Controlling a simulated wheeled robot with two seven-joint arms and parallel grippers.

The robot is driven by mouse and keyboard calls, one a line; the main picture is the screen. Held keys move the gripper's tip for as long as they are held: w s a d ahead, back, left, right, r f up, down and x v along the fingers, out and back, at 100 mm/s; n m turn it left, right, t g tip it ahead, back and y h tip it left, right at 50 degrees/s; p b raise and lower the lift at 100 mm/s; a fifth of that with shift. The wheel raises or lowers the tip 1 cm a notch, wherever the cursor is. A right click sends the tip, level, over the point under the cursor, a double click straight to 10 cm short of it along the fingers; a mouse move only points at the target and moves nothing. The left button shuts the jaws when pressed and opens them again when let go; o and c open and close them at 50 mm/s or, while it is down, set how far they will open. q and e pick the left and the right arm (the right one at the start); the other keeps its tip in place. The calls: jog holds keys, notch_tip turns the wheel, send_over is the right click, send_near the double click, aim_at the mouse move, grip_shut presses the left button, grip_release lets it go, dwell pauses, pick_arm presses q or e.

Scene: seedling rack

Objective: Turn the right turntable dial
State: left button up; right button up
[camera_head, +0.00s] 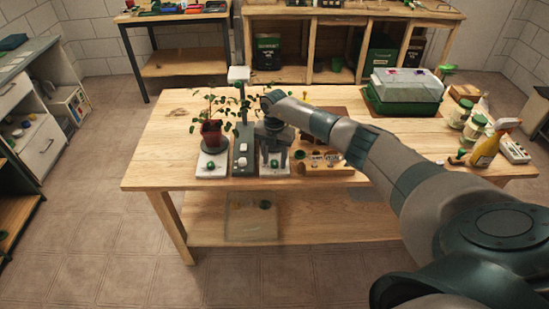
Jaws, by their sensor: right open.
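The right turntable (274,172) has a white base with a small green dial (274,163) on its front. It sits on the wooden table, right of a dark grey unit with a post (242,150). My right gripper (274,157) reaches in from the right and points down over this turntable. It is open, with a finger on each side of the dial; I cannot tell if they touch it. The gripper hides most of the turntable's top. The left turntable (203,170) carries a potted plant (211,133). My left gripper is out of view.
A wooden tray (325,170) with small items stands just right of the gripper. A green-and-clear propagator box (405,90), jars and a yellow spray bottle (488,145) are farther right. The table's front left is clear.

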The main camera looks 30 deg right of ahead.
jog(key=c, duration=1)
jog(key=shift+c, duration=0.2)
